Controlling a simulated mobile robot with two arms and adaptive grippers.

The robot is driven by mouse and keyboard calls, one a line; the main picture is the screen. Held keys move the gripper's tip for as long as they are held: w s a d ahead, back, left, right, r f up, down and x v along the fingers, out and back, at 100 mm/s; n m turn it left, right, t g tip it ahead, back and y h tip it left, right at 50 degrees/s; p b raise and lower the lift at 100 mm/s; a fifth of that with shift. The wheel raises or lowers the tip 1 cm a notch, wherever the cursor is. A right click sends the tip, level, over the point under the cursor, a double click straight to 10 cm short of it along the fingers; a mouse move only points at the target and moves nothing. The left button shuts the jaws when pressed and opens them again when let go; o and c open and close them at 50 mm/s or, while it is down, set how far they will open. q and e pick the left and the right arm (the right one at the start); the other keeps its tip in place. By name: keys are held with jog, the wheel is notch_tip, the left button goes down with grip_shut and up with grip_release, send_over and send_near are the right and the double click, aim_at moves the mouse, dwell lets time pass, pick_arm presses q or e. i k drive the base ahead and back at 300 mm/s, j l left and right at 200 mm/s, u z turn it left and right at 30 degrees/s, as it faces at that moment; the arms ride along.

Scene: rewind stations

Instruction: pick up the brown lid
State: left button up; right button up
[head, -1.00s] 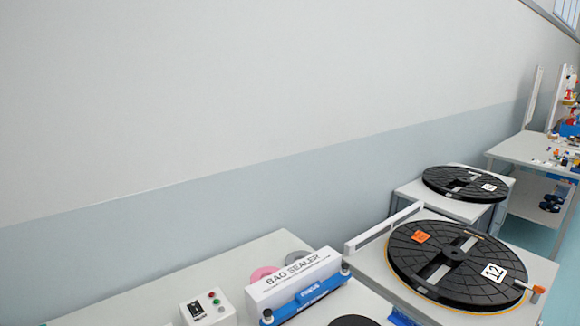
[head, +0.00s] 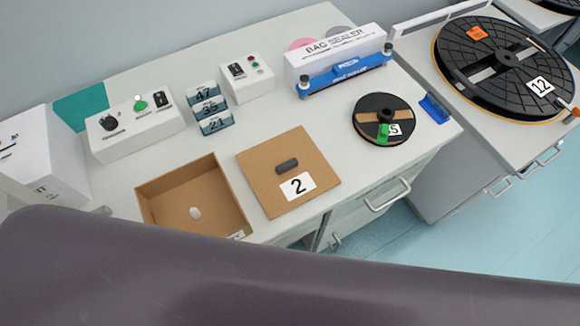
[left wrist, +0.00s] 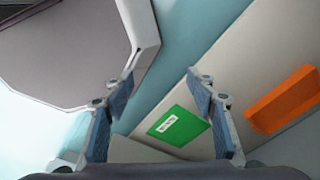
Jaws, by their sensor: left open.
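The brown lid (head: 262,182) lies flat on the white table, a square board with a dark grey handle (head: 287,166) and a white label reading 2. The lid is not in that view. A dark arm link of mine crosses the bottom of the head view. My right gripper is out of view.
A bag sealer (head: 340,60), a small black reel (head: 372,108), number cards (head: 210,110) and control boxes (head: 135,130) stand around the lid. A large black reel (head: 480,50) is at right. The left wrist view shows a green label (left wrist: 178,125) and an orange bar (left wrist: 285,98).

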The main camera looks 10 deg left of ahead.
aim_at(285, 172)
jog(key=u, duration=1.25)
jog(key=k+l+z, duration=0.25)
jog(key=l+z, duration=0.25)
